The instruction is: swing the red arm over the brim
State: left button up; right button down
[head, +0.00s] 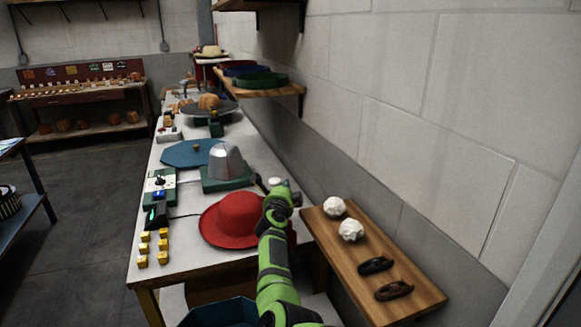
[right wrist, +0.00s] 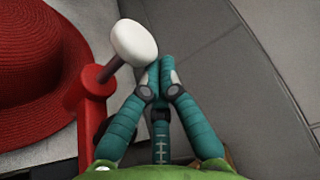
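A red brimmed hat (head: 230,222) lies on the bench, and its ribbed brim fills the left of the right wrist view (right wrist: 35,75). The red arm (right wrist: 97,90) stands at the brim's edge in the right wrist view. A metal rod joins it to a white knob (right wrist: 134,42). The knob also shows in the head view (head: 275,181). My right gripper (right wrist: 161,70) has its teal fingertips together just right of the knob, with nothing visible between them. Whether a finger touches the knob is unclear. In the head view my right arm hides most of the red arm. My left gripper is out of view.
A silver block on a green base (head: 227,165) stands behind the hat. Yellow blocks (head: 144,247) and a control box (head: 160,183) line the bench's left side. A wooden shelf (head: 385,282) with white balls and dark pieces is at the right, by the wall.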

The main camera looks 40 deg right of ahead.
jog(key=shift+w+a+n+t+y+p, duration=0.5)
jog(key=shift+a+n+t+y+p, duration=0.15)
jog(key=shift+a+t, duration=0.2)
jog(key=shift+w+a, duration=0.15)
jog(key=shift+a, duration=0.25)
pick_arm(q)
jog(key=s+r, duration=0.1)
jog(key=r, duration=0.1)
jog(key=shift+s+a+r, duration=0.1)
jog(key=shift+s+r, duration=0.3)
pick_arm(e)
jog(key=shift+a, duration=0.15)
jog(key=shift+w, duration=0.1)
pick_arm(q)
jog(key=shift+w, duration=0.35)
pick_arm(e)
jog(key=shift+a, duration=0.15)
